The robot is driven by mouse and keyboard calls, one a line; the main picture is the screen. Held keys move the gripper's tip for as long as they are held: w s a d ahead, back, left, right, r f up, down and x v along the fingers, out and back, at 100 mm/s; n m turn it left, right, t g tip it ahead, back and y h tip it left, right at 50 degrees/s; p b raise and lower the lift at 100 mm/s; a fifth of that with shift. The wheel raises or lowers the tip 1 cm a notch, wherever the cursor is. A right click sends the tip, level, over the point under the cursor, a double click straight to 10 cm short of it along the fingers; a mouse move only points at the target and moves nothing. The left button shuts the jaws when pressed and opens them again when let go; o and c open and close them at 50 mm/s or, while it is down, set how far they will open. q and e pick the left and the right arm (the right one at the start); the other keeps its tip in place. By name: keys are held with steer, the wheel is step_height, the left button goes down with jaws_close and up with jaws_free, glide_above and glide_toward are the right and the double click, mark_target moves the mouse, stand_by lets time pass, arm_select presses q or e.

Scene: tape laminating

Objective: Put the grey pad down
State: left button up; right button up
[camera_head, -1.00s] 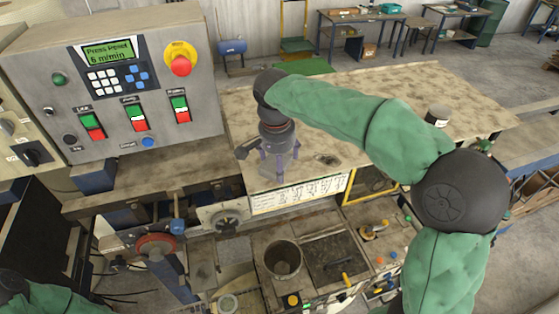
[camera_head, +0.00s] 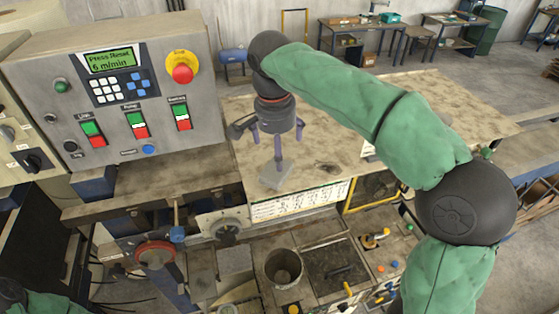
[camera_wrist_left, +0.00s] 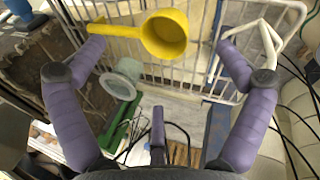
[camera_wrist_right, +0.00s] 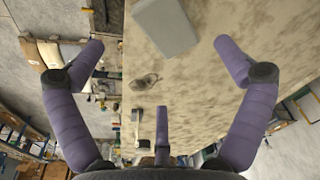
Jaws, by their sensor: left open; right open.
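The grey pad (camera_head: 276,176) lies flat on the stained worktop, close to its front edge. It also shows at the top of the right wrist view (camera_wrist_right: 165,25). My right gripper (camera_head: 277,138) is above the pad with its purple fingers spread, apart from it. In the right wrist view the fingers of this gripper (camera_wrist_right: 160,52) are wide apart with nothing between them. My left gripper (camera_wrist_left: 160,55) shows open in the left wrist view, over a white wire basket (camera_wrist_left: 122,30) with a yellow ladle (camera_wrist_left: 165,35) beyond its fingertips.
The stained worktop (camera_head: 350,110) is largely bare to the right of the pad, with a small dark item (camera_head: 327,167) near it. A control panel (camera_head: 115,85) stands at the left. A metal pot (camera_head: 283,268) and a red-rimmed handwheel (camera_head: 155,254) are below the worktop.

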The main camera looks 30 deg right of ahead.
steer(key=shift+s+a+r, duration=0.1)
steer(key=shift+a+r, duration=0.05)
steer(key=shift+r, duration=1.65)
steer(key=shift+f, duration=0.1)
